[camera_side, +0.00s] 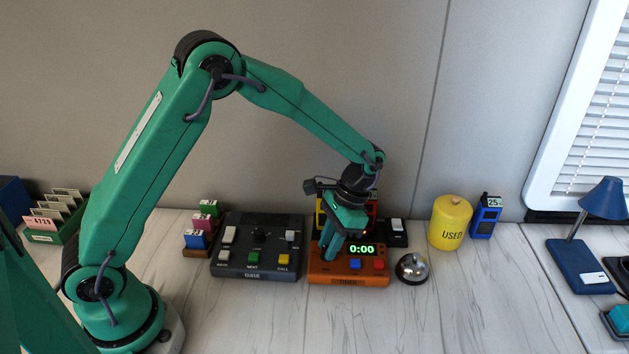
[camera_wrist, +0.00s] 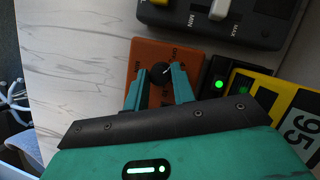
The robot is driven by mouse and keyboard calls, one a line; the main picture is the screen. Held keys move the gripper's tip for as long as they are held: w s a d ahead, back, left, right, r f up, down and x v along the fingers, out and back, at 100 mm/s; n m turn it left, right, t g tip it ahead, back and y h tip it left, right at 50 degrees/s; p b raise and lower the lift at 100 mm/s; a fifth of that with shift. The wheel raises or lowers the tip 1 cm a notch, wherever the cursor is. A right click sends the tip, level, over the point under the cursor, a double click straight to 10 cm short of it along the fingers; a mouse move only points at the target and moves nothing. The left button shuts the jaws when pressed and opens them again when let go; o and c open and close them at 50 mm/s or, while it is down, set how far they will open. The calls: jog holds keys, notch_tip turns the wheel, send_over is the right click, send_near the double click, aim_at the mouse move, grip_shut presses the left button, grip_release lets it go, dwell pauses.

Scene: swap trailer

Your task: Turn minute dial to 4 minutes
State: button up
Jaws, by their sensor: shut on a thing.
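The orange timer box (camera_side: 347,280) stands on the counter, its green display (camera_side: 361,249) reading 0:00. A blue button (camera_side: 355,263) and a red button (camera_side: 379,264) are on its front. My gripper (camera_side: 330,254) points down over the left part of the timer and hides the dial in the side view. In the wrist view the black minute dial (camera_wrist: 160,73) with a white pointer mark sits between my two fingertips, and the gripper is shut on it.
A dark console (camera_side: 258,262) with several buttons and sliders stands close left of the timer. A silver bell (camera_side: 412,268) is close on the right. A yellow canister (camera_side: 450,222) marked USED and a blue device (camera_side: 485,216) stand further right. The counter in front is clear.

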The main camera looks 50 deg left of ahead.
jog(key=shift+d, duration=0.2)
jog(key=o, duration=1)
jog(key=v, duration=0.7)
jog(key=shift+r, duration=0.3)
jog(key=shift+w, duration=0.1)
